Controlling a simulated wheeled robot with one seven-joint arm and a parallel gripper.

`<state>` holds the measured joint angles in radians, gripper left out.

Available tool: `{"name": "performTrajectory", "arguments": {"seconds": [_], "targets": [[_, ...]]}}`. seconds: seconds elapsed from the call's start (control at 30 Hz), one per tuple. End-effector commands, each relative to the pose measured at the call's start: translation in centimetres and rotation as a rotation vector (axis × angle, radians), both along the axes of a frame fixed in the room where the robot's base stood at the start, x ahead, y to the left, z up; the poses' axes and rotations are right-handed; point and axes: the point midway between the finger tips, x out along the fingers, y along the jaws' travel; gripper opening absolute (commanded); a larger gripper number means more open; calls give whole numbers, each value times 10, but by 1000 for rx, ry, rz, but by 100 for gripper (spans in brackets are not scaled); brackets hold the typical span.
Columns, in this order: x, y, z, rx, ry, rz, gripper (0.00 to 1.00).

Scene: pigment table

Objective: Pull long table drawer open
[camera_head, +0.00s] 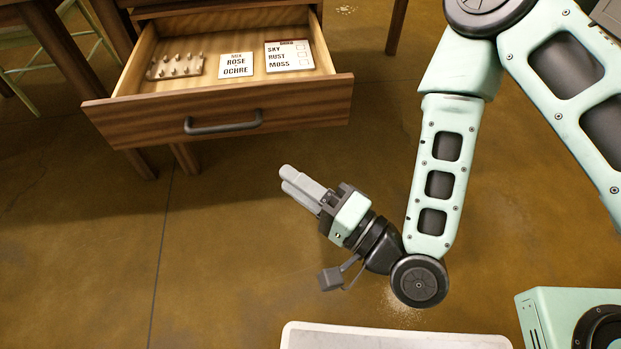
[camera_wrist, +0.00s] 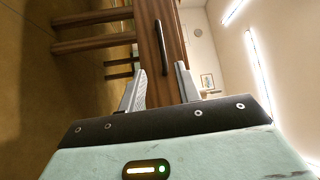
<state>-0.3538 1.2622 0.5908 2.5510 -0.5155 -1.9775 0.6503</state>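The wooden table drawer (camera_head: 170,117) stands pulled out from the table in the head view, with its inside showing. Its dark bar handle (camera_head: 222,123) is on the front face. My gripper (camera_head: 287,177) is in front of and below the drawer front, to the right of the handle, and apart from it. In the wrist view, my gripper (camera_wrist: 160,72) has its two fingers spread with nothing between them. The handle (camera_wrist: 163,47) shows beyond the fingertips, against the wooden drawer front (camera_wrist: 148,40).
The drawer holds a pegged tray (camera_head: 175,67), a card reading "MIX ROSE OCHRE" (camera_head: 237,67) and a "SKY RUST MOSS" card (camera_head: 288,57). A pale green chair (camera_head: 95,35) is at the upper left. The floor (camera_head: 215,240) before the drawer is clear.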

Motion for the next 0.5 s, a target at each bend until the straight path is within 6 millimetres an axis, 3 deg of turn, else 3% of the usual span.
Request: {"name": "performTrajectory", "arguments": {"seconds": [0.5], "targets": [[-11, -20, -3, 2, 1, -6, 33]]}}
